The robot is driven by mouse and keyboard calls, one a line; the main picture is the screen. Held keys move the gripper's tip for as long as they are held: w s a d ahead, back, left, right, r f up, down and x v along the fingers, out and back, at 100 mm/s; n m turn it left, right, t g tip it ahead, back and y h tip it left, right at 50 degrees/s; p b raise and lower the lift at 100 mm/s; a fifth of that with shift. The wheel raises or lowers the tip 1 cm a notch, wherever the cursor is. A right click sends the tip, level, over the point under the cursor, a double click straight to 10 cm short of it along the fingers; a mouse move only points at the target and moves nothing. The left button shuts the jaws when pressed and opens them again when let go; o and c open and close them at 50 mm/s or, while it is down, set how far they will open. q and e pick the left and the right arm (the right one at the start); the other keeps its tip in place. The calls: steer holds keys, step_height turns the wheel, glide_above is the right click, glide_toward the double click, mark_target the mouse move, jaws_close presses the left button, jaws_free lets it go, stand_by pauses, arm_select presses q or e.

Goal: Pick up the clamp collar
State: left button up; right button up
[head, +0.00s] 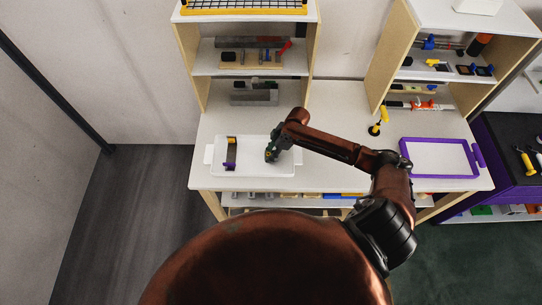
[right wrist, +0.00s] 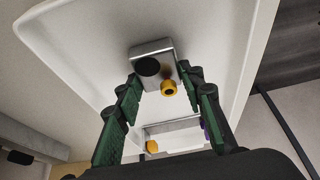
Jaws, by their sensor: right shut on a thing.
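A silver block with a dark round opening and a yellow knob, which I take for the clamp collar (right wrist: 152,50), lies between my right gripper's green fingertips (right wrist: 160,78) in the right wrist view. The right gripper (head: 270,157) is shut on it, low over the right part of the white tray (head: 255,170). The gripper hides the collar in the head view. A second part (head: 231,152), dark with yellow and purple bits, is in the tray's left part. My left gripper is not in view.
A purple-framed tray (head: 405,157) lies on the white table (head: 335,105) at the right. A black and yellow tool (head: 376,128) stands farther back. Shelf units (head: 248,72) with parts rise behind. The table's middle is clear behind my right arm.

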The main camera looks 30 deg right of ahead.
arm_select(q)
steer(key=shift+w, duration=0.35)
arm_select(e)
steer(key=shift+c, duration=0.3)
steer(key=shift+r, duration=0.15)
